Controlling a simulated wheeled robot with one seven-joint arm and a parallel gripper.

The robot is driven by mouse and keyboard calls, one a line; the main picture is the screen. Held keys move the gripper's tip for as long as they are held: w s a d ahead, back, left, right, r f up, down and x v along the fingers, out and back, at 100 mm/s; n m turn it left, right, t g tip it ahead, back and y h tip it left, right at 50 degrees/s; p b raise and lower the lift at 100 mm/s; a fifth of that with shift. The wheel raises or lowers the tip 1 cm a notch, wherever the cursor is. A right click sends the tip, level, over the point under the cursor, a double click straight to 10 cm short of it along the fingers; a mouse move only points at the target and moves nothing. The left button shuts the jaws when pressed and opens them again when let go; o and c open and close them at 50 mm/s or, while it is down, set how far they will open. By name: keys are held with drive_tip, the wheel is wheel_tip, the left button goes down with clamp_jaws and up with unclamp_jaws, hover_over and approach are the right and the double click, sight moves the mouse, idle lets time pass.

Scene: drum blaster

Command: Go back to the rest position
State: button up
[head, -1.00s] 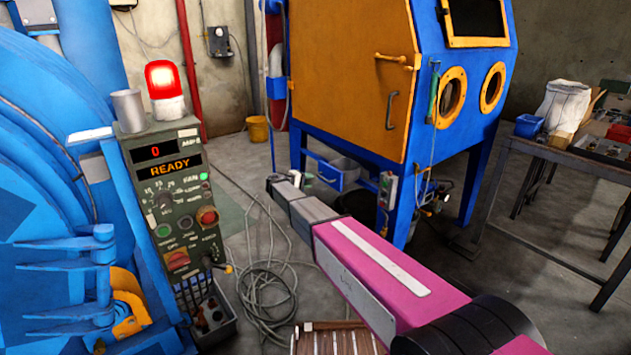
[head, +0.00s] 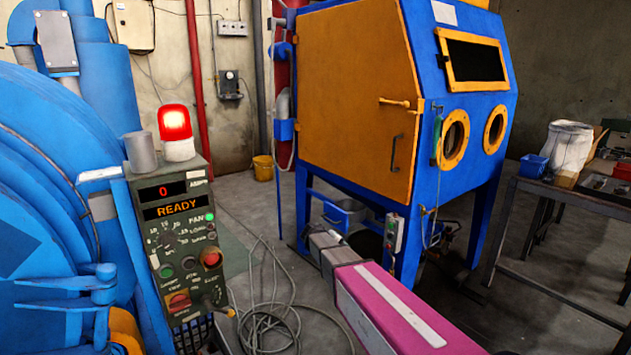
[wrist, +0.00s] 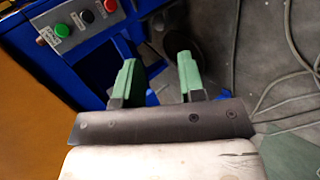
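My arm (head: 385,310), with a magenta link and a white stripe, reaches in from the lower right of the head view. Its grey end points toward the floor in front of the blue and orange blasting cabinet (head: 352,95). In the wrist view my gripper (wrist: 157,77) shows two green fingers set apart with a gap between them. Nothing is held between them. The fingers are too small to make out in the head view. Below the fingers in the wrist view, floor and the cabinet's blue frame show.
A control panel (head: 178,235) reading READY, with a lit red beacon (head: 175,125) and a metal cup (head: 140,152), stands beside the blue drum machine (head: 50,220). Loose cables (head: 268,315) lie on the floor. A yellow bucket (head: 263,168) stands behind. A workbench (head: 560,200) is at right.

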drive_tip(key=s+d+f+m+g+y, duration=0.1)
drive_tip(key=s+d+y, duration=0.3)
drive_tip(key=s, duration=1)
drive_tip(key=s+d+f+m+g+y, duration=0.1)
drive_tip(key=s+d+m+g+y, duration=0.2)
drive_tip(key=s, duration=1.1)
drive_tip(key=d+y, duration=0.1)
drive_tip(key=y, duration=0.1)
drive_tip(key=shift+s+d+m+y, duration=0.2)
drive_tip(key=shift+s+m+y, duration=0.1)
